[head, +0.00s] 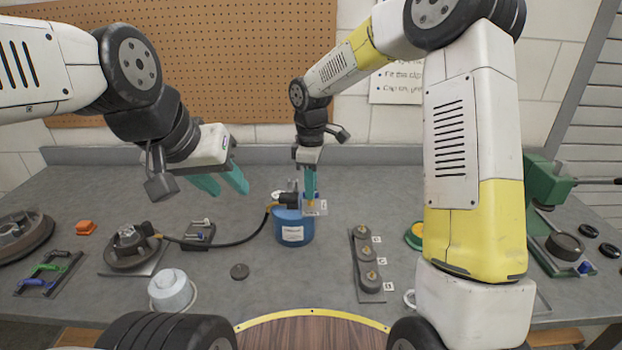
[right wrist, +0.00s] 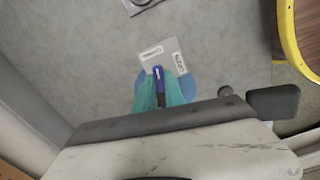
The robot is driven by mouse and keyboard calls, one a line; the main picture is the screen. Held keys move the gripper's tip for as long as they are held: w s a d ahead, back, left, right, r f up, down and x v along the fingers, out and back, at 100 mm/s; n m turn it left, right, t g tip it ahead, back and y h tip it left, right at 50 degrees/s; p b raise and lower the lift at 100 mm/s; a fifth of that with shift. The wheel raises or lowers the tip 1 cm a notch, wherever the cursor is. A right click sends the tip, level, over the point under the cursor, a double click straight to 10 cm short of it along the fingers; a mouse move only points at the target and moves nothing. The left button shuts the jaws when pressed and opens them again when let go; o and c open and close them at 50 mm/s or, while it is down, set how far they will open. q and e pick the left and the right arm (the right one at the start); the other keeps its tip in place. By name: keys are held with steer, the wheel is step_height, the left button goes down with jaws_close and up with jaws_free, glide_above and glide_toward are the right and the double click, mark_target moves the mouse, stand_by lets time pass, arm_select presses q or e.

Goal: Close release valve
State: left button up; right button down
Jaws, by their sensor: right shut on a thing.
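A blue canister (head: 294,228) with a white label stands upright near the middle of the bench. A black fitting and a hose are at its top. My right gripper (head: 310,196) points down over the canister's top right side. In the right wrist view its teal fingers are closed around a dark blue valve handle (right wrist: 159,78). White tags (right wrist: 158,56) with printed text lie beside the handle. The canister (right wrist: 203,86) shows partly behind the fingers there. My left gripper (head: 228,190) is open and empty in the air, left of the canister. The fingers hide part of the handle.
A black hose (head: 228,244) runs from the canister to a round hub (head: 131,246) on the left. A row of round grey parts (head: 366,262) lies right of the canister. A green press (head: 545,190) stands at the far right.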

steer(key=shift+n, duration=0.9)
steer(key=c, duration=1.4)
jaws_free()
steer(key=shift+c, duration=0.2)
step_height(320, 180, up, 7)
steer(key=shift+r, duration=0.4)
